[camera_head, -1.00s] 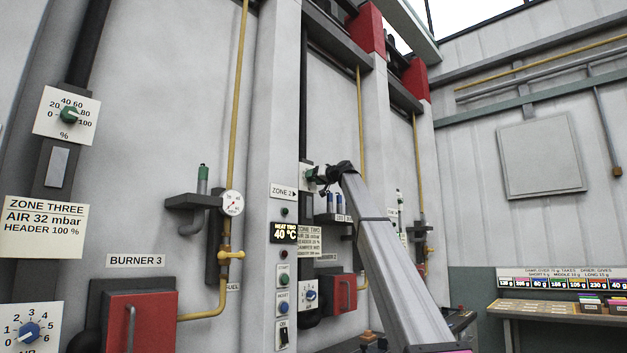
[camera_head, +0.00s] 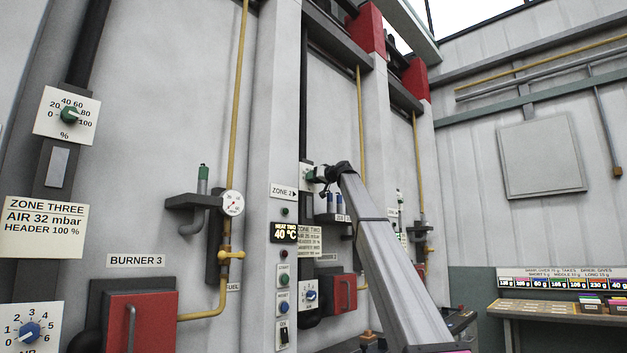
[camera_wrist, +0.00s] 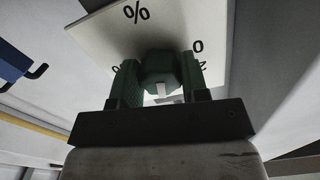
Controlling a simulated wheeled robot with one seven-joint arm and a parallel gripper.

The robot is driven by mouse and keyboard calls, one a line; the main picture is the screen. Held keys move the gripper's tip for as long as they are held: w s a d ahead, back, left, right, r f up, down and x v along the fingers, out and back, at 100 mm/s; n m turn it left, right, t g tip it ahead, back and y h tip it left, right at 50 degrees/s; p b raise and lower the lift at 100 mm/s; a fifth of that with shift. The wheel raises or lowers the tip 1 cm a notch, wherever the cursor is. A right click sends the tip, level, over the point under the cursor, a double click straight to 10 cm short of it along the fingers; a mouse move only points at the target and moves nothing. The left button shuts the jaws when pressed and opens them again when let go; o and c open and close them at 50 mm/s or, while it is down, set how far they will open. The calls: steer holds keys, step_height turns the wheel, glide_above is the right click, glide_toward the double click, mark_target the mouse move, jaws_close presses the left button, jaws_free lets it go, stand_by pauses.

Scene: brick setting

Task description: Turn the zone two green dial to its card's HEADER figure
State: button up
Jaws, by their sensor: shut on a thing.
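The zone two green dial (camera_wrist: 160,70) sits on a white plate (camera_wrist: 195,28) marked with a % sign and a 0. In the wrist view the two green finger pads of my gripper (camera_wrist: 160,84) stand on either side of the dial, shut on it. A pale pointer mark shows on the dial; most scale figures are hidden. In the head view my gripper (camera_head: 322,175) reaches the zone two plate (camera_head: 306,176) and covers most of the dial. The zone two card (camera_head: 309,242) hangs below; its small lines, including HEADER, are hard to read.
The zone three green dial (camera_head: 69,115) and card (camera_head: 43,228) are at the left. A yellow fuel pipe (camera_head: 235,110) and red burner box (camera_head: 140,318) stand nearer. A blue dial (camera_head: 310,296) is below the zone two card. Open room lies right of my arm.

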steer(key=n, duration=0.7)
steer(key=shift+w+n, duration=0.1)
steer(key=shift+n, duration=0.3)
steer(key=n, duration=0.6)
steer(key=shift+d+n, duration=0.1)
steer(key=shift+n, duration=0.3)
steer(key=o, duration=0.9)
steer(key=shift+o, duration=0.2)
steer(key=v, duration=1)
steer(key=shift+s+d, duration=0.25)
steer(key=shift+s, duration=0.05)
